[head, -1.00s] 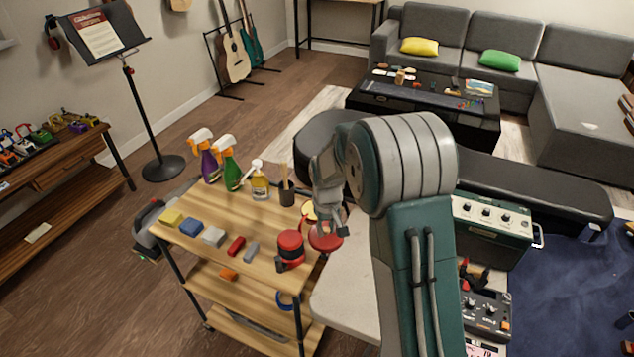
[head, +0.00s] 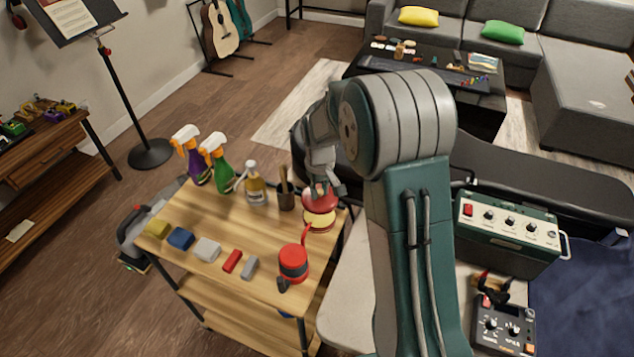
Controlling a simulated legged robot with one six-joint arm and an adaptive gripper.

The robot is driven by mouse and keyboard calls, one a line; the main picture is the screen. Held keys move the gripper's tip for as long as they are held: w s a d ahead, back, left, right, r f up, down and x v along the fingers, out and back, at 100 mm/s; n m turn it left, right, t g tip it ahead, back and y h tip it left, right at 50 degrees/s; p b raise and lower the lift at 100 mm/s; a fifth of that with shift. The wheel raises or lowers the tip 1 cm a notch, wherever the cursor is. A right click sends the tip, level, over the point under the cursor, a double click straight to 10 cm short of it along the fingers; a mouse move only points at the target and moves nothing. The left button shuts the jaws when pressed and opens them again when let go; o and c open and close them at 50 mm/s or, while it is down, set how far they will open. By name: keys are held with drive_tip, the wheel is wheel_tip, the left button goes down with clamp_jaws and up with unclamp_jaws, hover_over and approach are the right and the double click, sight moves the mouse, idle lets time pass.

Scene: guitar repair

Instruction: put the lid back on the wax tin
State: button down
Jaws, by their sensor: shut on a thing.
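The wax tin (head: 319,222) is open on the wooden cart top near its right edge, with pale yellow wax showing inside a red rim. The round red lid (head: 319,202) is in my gripper (head: 322,188), which is shut on it. In the picture the lid sits just above the tin and overlaps its far side. I cannot tell whether the lid touches the tin. The fingertips are small and partly hidden against the lid.
A red and black canister (head: 293,262) stands near the tin, and a dark cup (head: 286,199) with sticks is left of the lid. Spray bottles (head: 216,165) and a clear bottle (head: 256,186) stand at the back. Several small blocks (head: 207,249) line the front left.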

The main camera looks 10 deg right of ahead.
sight(319, 214)
drive_tip(key=shift+s+a+f, duration=0.15)
drive_tip(key=shift+a+f, duration=0.05)
drive_tip(key=shift+f, duration=0.7)
drive_tip(key=shift+d+f, duration=0.1)
drive_tip(key=shift+f, duration=2.2)
drive_tip(key=shift+c, duration=2.2)
unclamp_jaws()
drive_tip(key=o, duration=0.4)
drive_tip(key=shift+o, duration=0.2)
drive_tip(key=shift+r, duration=3.45)
